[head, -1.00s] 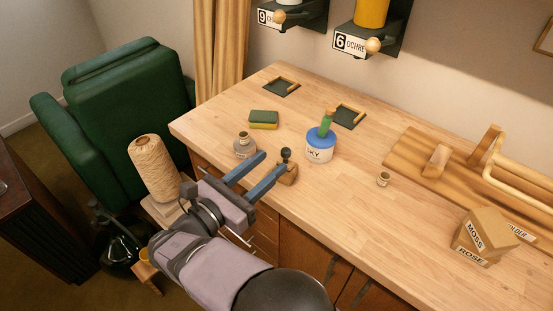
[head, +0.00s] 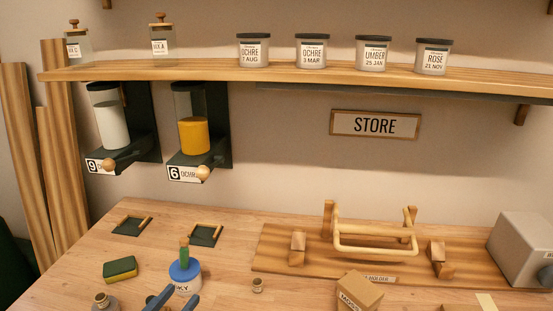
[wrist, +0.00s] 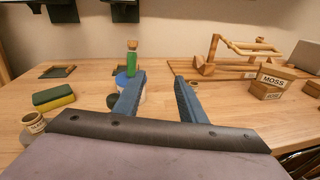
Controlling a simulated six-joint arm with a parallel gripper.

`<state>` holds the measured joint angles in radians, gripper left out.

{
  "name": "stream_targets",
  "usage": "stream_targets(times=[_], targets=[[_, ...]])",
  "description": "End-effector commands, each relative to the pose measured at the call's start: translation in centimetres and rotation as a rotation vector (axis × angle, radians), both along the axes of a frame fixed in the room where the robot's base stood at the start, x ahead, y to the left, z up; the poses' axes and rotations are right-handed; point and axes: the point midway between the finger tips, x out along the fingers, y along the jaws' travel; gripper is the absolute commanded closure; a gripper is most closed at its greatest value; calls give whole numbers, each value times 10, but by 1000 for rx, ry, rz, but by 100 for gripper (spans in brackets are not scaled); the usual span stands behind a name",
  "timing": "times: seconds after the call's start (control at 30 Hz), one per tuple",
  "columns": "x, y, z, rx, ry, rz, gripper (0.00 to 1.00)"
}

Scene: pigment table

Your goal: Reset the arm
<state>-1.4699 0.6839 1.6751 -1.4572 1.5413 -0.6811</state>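My gripper (wrist: 159,88) is open in the wrist view, its two blue fingers spread with nothing between them. In the head view only parts of the blue fingers (head: 172,301) show at the bottom edge. In the wrist view the left finger partly hides this pot. I cannot tell how far the fingers are from it.
A green and yellow sponge (head: 120,269) and a small jar (head: 102,301) lie left. A small cup (head: 258,285) stands right of the pot. A wooden holder (head: 375,240) and a MOSS box (head: 359,292) are further right. Dispensers (head: 194,135) hang under the jar shelf (head: 300,75).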

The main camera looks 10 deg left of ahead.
Motion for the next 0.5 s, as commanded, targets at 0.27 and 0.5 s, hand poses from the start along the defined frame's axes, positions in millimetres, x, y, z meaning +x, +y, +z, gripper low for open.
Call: stream_targets(times=[0.27, 0.5], targets=[[67, -178, 16, 282, 286, -505, 63], [37, -316, 25, 705, 426, -1041, 63]])
